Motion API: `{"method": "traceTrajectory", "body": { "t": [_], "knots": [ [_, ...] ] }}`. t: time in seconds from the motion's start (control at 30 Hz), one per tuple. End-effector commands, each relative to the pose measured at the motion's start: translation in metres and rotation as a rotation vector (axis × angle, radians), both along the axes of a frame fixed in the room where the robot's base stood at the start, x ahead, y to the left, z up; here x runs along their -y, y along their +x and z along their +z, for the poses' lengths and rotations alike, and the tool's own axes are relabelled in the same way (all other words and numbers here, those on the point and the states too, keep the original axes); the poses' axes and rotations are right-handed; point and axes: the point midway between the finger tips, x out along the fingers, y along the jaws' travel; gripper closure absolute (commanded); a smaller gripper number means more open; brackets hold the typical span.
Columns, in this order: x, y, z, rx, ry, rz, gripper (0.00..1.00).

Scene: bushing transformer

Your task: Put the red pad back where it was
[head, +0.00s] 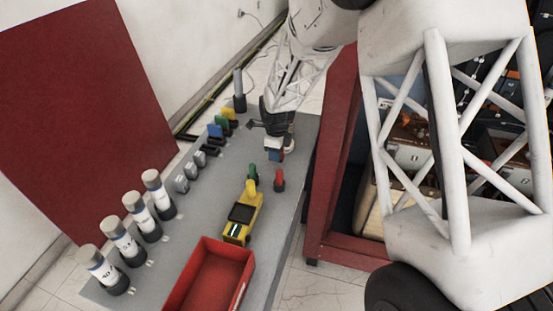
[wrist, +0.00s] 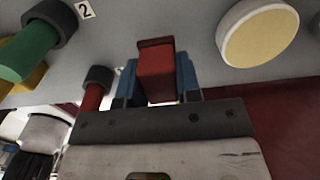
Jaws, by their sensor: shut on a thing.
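The red pad (wrist: 156,68) shows as a red block in the middle of the wrist view. My gripper (wrist: 157,80) is shut on it, with a blue finger on each side. In the head view my gripper (head: 275,155) is at the far right part of the grey table (head: 205,215), beyond the red peg. The pad is mostly hidden there. A blue pad (head: 215,131), a green pad (head: 222,123) and a yellow pad (head: 230,112) stand in a row to the left of my gripper. Whether the red pad touches the table I cannot tell.
A green peg (head: 252,174) and a red peg (head: 279,180) stand in black collars near my gripper. A yellow device (head: 243,213) and a red bin (head: 212,278) lie nearer. Several white-and-grey cylinders (head: 142,216) line the left edge. A cream disc (wrist: 260,36) is right of the pad.

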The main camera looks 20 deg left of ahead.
Motion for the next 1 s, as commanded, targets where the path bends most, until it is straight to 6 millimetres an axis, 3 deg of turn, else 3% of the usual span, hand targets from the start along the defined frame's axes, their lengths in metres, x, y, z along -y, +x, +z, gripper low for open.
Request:
{"method": "traceTrajectory", "body": {
  "t": [0.3, 0.77, 0.8, 0.93, 1.0],
  "knots": [
    [0.0, 0.0, -0.029, -0.001, -0.001, 0.0, 0.91],
    [0.0, 0.0, -0.033, -0.001, -0.001, 0.0, 0.91],
    [0.0, 0.0, -0.033, -0.001, 0.0, 0.0, 0.64],
    [0.0, 0.0, -0.033, -0.001, -0.001, 0.0, 0.44],
    [0.0, 0.0, -0.033, -0.001, 0.0, 0.0, 0.43]
  ]
}}
